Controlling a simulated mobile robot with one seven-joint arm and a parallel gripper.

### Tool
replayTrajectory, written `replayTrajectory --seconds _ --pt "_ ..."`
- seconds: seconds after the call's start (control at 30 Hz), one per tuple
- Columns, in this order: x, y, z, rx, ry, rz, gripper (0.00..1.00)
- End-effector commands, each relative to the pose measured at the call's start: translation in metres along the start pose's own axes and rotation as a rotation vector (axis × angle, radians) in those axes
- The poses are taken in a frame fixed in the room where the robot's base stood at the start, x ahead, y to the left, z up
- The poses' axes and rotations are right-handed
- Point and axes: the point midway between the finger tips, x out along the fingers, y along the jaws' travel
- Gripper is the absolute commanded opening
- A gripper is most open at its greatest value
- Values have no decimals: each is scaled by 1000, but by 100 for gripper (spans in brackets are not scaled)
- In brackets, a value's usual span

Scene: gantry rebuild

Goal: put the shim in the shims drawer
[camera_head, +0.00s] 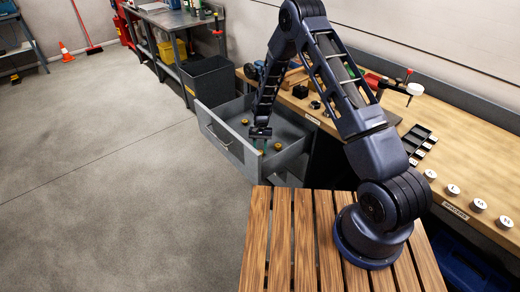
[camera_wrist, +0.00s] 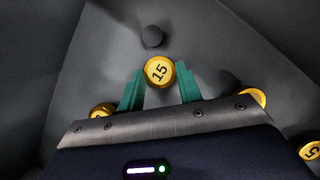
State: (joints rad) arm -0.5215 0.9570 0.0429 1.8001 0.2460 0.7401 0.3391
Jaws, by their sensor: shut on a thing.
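My gripper (camera_head: 263,146) reaches down into an open grey drawer (camera_head: 222,146) under the workbench. Its green fingers are shut on a yellow round shim marked 15 (camera_wrist: 159,73), which shows face-on between the fingertips in the wrist view. The shim is inside the drawer walls; I cannot tell whether it touches the floor. Other yellow round pieces lie in the drawer: one left of the fingers (camera_wrist: 102,110), one to the right (camera_wrist: 252,97) and one at the lower right (camera_wrist: 310,150). No drawer label is readable.
The workbench (camera_head: 455,150) runs along the right, with a black tray (camera_head: 419,140) and several white round pieces (camera_head: 453,189) on it. A slatted wooden platform (camera_head: 305,235) is in front. A black bin (camera_head: 208,78) stands behind the drawer. The floor at left is clear.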

Motion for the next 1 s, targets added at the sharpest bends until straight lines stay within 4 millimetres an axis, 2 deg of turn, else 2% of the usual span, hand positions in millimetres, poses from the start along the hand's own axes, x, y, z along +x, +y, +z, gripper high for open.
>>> replayTrajectory --seconds 0.37,0.4,0.5,0.83,1.0 --pt "3 0 -2 0 0 0 6" --pt "4 0 -2 0 0 0 37" --pt "3 0 -2 0 0 -1 56" --pt "2 0 -1 0 1 -1 57" --pt "-14 -1 -1 1 3 -2 57"
